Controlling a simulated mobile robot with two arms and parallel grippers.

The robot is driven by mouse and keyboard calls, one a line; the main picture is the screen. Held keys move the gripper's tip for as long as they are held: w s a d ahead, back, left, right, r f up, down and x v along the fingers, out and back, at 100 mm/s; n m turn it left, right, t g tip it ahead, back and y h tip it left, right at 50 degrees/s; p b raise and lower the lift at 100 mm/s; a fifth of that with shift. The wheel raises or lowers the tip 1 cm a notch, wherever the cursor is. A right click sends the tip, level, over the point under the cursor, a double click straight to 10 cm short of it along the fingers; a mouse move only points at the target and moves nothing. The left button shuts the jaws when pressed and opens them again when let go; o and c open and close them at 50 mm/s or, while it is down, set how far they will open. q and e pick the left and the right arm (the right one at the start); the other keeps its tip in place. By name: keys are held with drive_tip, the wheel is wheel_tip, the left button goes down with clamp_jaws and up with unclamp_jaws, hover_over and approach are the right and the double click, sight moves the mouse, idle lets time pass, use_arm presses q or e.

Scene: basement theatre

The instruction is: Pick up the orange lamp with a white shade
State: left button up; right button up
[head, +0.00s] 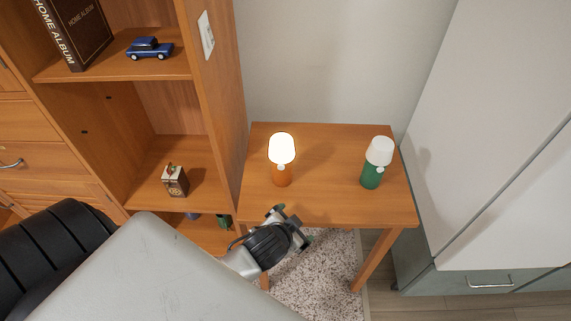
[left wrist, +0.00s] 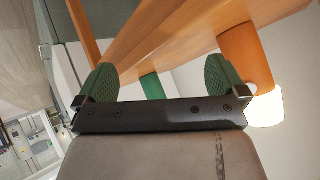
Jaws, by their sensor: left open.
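The orange lamp (head: 282,179) stands upright on a small wooden table, with a glowing white shade (head: 281,148). In the left wrist view its orange base (left wrist: 243,52) shows at the right, beyond one finger, with the picture turned over. My left gripper (head: 290,224) is at the table's front edge, in front of the lamp and apart from it. It is open and empty, its two green pads (left wrist: 160,76) spread wide in the left wrist view. My right gripper is not in view.
A green lamp (head: 371,175) with a white shade stands at the right of the wooden table (head: 328,205). A white cabinet (head: 480,130) is at right.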

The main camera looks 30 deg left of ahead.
use_arm(q)
drive_tip(key=w+d+r+m+t+h, duration=0.4)
drive_tip(key=w+r+m+h, duration=0.15)
drive_tip(key=r, duration=0.35)
drive_tip(key=w+d+r+m+t+h, duration=0.4)
drive_tip(key=w+r+m, duration=0.25)
drive_tip(key=r, duration=0.35)
drive_tip(key=m+g+y, duration=0.9)
drive_tip(key=m+g, duration=0.9)
drive_tip(key=m, duration=0.1)
hover_over(280, 143)
drive_tip(key=shift+d+r, duration=0.35)
drive_tip(key=shift+r, duration=0.05)
drive_tip(key=shift+s+a+f, duration=0.1)
drive_tip(key=shift+a+f, duration=0.05)
drive_tip(key=shift+a, duration=0.15)
wheel_tip(280, 143, down, 5)
drive_tip(key=shift+r+p, duration=0.15)
drive_tip(key=shift+p, duration=0.15)
drive_tip(key=shift+w+f+p, duration=0.15)
drive_tip(key=shift+f+p, duration=0.05)
drive_tip(key=shift+f, duration=0.7)
drive_tip(key=shift+w+f+p, duration=0.2)
drive_tip(key=shift+f, duration=0.75)
drive_tip(key=shift+w+f+p, duration=0.15)
drive_tip(key=shift+f+p, duration=0.05)
drive_tip(key=shift+f, duration=0.7)
